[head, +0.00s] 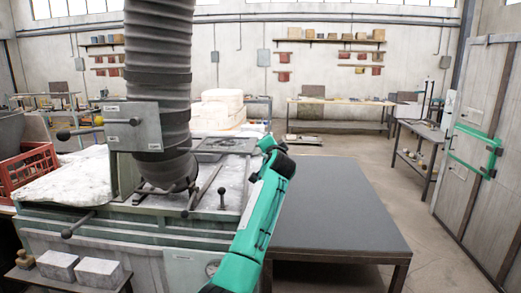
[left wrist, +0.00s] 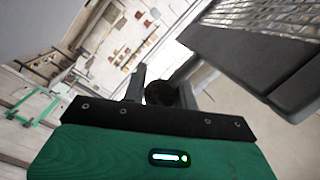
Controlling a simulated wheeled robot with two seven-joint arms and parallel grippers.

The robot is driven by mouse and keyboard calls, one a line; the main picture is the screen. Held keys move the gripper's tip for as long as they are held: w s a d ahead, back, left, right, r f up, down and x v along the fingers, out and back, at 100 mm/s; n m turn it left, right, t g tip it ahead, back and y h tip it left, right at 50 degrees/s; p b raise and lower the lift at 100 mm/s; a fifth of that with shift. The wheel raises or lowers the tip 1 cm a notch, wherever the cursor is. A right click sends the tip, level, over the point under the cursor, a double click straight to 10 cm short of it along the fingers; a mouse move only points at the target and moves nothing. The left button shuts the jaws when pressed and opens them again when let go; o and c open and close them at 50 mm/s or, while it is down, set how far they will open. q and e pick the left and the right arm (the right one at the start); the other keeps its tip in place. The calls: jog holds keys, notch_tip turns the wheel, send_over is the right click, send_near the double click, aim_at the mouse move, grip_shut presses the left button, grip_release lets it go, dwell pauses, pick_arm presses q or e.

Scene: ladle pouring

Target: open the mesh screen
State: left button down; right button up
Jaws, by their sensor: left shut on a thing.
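In the left wrist view, my left gripper (left wrist: 162,84) has its two grey fingers on either side of a dark round knob (left wrist: 159,95) and is shut on it. What the knob is fixed to is hidden. A shiny wire mesh panel, which looks like the mesh screen (left wrist: 262,14), fills the top right corner, with a thick dark frame (left wrist: 250,58) below it. Whether the knob joins this frame I cannot tell. In the head view a teal arm of mine rises at the middle, and its fingers cannot be made out. My right gripper is not in view.
A large furnace-like bench (head: 120,245) with a thick ribbed duct (head: 160,70) stands at left. A bare dark table (head: 335,205) lies to the right of my arm. A red crate (head: 28,168) sits at far left. Open floor (head: 420,225) lies right of the table.

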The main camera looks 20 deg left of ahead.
pick_arm(q)
jog(key=shift+d, duration=0.15)
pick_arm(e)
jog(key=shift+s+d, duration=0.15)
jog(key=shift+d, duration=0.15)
pick_arm(q)
jog(key=c, duration=1.1)
grip_release()
jog(key=p+v, duration=0.2)
jog(key=v, duration=1.1)
jog(key=shift+s+p, duration=0.35)
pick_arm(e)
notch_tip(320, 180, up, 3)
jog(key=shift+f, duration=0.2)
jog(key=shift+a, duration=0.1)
